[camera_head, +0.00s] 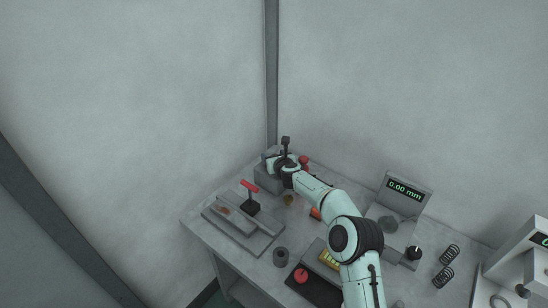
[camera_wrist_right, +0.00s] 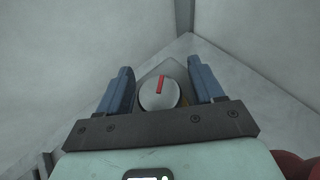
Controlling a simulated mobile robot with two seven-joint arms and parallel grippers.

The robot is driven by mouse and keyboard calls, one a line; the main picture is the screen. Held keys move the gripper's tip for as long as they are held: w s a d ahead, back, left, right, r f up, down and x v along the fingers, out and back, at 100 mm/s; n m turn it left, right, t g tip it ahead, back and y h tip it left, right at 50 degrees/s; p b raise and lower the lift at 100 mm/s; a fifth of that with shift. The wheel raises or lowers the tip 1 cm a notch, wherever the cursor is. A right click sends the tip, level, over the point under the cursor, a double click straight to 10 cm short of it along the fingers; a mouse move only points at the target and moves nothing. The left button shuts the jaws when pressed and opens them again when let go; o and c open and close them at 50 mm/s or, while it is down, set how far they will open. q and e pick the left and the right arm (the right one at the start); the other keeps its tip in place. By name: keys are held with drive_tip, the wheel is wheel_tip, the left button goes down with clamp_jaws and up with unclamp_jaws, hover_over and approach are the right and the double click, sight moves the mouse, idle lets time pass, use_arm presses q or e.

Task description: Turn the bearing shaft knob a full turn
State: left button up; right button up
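The knob (camera_wrist_right: 153,98) is a round, pale grey disc with a red line on its face. In the right wrist view the line points almost straight up, leaning slightly right. The knob sits on a grey housing, which appears in the head view as a grey block (camera_head: 265,181) at the table's back corner. My right gripper (camera_wrist_right: 160,74) is open, with one blue finger on each side of the knob and a visible gap at both. In the head view my right gripper (camera_head: 274,164) covers the block's top and hides the knob. My left gripper is out of view.
A red ball (camera_head: 304,161) stands close beside my right gripper. A flat grey fixture with a red-handled lever (camera_head: 250,186) lies at the left. A gauge display (camera_head: 405,190) reads 0.00 mm. Springs (camera_head: 443,276) lie at the right. Walls rise close behind the table.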

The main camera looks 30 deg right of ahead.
drive_tip(key=shift+s+b, duration=0.35)
drive_tip(key=shift+b, duration=0.1)
drive_tip(key=b+v, duration=0.4)
drive_tip(key=v, duration=0.1)
drive_tip(key=shift+s+f, duration=0.1)
drive_tip(key=b+v, duration=0.2)
drive_tip(key=v, duration=0.5)
drive_tip(key=shift+s+r+b, duration=0.2)
drive_tip(key=shift+r+b, duration=0.1)
drive_tip(key=shift+b, duration=0.1)
drive_tip(key=shift+a, duration=0.15)
